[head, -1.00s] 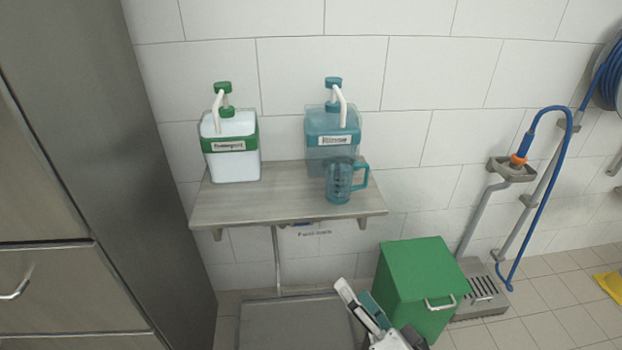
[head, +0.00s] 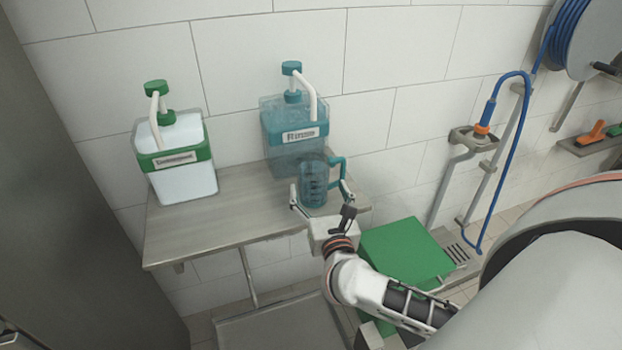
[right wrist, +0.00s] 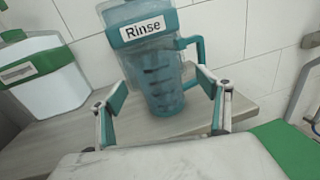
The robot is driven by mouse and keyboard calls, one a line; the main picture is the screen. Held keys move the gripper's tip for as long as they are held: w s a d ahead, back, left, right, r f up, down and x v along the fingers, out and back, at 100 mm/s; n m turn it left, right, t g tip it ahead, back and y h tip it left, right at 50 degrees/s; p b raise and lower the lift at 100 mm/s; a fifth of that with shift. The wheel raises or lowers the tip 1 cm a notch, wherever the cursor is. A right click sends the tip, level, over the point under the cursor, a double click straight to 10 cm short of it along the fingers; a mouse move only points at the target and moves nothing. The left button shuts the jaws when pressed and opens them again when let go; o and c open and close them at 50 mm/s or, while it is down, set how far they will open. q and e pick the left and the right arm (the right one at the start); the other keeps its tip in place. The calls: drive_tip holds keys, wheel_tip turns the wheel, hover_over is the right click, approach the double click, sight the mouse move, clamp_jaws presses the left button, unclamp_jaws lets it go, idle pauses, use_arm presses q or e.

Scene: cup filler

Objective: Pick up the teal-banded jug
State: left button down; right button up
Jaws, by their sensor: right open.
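The teal see-through jug (head: 313,183) with dark markings and a teal handle stands upright on the shelf's right part, in front of the rinse dispenser. It also shows in the right wrist view (right wrist: 165,95), its handle to the right. My right gripper (head: 320,193) is open, at the jug's near side. In the right wrist view its fingers (right wrist: 162,97) are spread left and right of the jug, with the right finger near the handle. I cannot tell whether either finger touches it.
The teal rinse dispenser (head: 290,128) stands close behind the jug. A green-banded dispenser (head: 178,160) stands left on the grey shelf (head: 225,222). A green bin (head: 400,250) is below right. A blue hose (head: 522,120) hangs at the right wall.

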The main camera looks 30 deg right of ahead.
drive_tip(key=w, duration=0.1)
drive_tip(key=w+d, duration=0.1)
drive_tip(key=w, duration=0.1)
drive_tip(key=w+r, duration=0.1)
drive_tip(key=shift+w+d+r, duration=0.1)
drive_tip(key=shift+w+d, duration=0.2)
drive_tip(key=shift+w, duration=0.15)
drive_tip(key=c, duration=1.3)
